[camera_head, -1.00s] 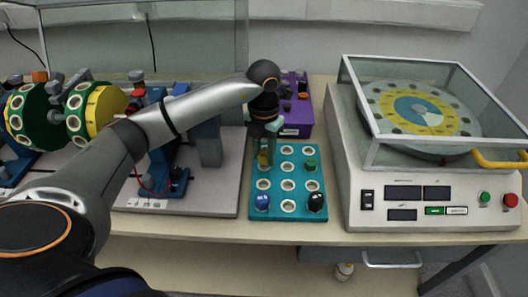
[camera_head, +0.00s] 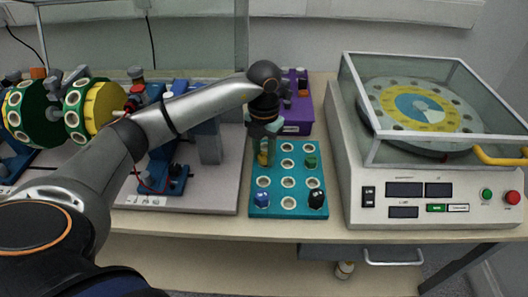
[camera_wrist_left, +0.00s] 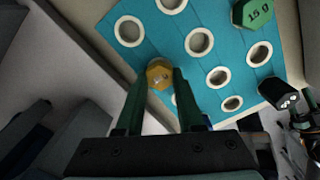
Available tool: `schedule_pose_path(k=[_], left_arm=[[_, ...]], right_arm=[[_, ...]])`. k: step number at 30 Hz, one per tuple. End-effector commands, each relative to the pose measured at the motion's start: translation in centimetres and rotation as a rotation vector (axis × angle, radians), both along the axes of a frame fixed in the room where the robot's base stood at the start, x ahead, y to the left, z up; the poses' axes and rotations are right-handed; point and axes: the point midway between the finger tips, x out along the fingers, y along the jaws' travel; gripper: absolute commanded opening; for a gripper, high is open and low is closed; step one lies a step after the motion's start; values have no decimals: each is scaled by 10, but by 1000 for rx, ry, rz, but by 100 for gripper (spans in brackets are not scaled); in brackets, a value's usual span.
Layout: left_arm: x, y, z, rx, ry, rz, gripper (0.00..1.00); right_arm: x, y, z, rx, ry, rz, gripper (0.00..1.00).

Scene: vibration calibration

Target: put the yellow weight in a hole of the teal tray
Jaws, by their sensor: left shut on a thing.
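The teal tray (camera_head: 275,207) lies flat on the table with white-ringed holes, and it also shows in the wrist view (camera_wrist_left: 177,50). My left gripper (camera_head: 263,150) points down over the tray's left column. Its fingers (camera_wrist_left: 160,85) are shut on the yellow weight (camera_wrist_left: 159,74), which shows small between them in the head view (camera_head: 263,159). I cannot tell whether the weight's lower end is above the tray or in a hole. The fingers partly hide a nearby hole.
The tray also holds a green weight (camera_head: 310,161), a blue one (camera_head: 262,198) and a black one (camera_head: 317,198). A purple box (camera_head: 300,118) stands behind the tray. A lidded machine (camera_head: 430,190) is at right, and a green-and-yellow drum rig (camera_head: 95,107) at left.

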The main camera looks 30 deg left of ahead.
Motion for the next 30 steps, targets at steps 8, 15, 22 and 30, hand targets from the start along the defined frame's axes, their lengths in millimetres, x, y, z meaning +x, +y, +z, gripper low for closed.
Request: schedule_pose_path(k=[8, 15, 22, 30], left_arm=[[0, 0, -5, 0, 0, 0, 0], [0, 0, -8, 0, 0, 0, 0], [0, 0, -8, 0, 0, 0, 58], [0, 0, -8, 0, 0, 0, 72]], right_arm=[[0, 0, -3, 0, 0, 0, 68], [0, 0, -5, 0, 1, 0, 68], [0, 0, -5, 0, 1, 0, 68], [-1, 0, -6, 0, 3, 1, 68]])
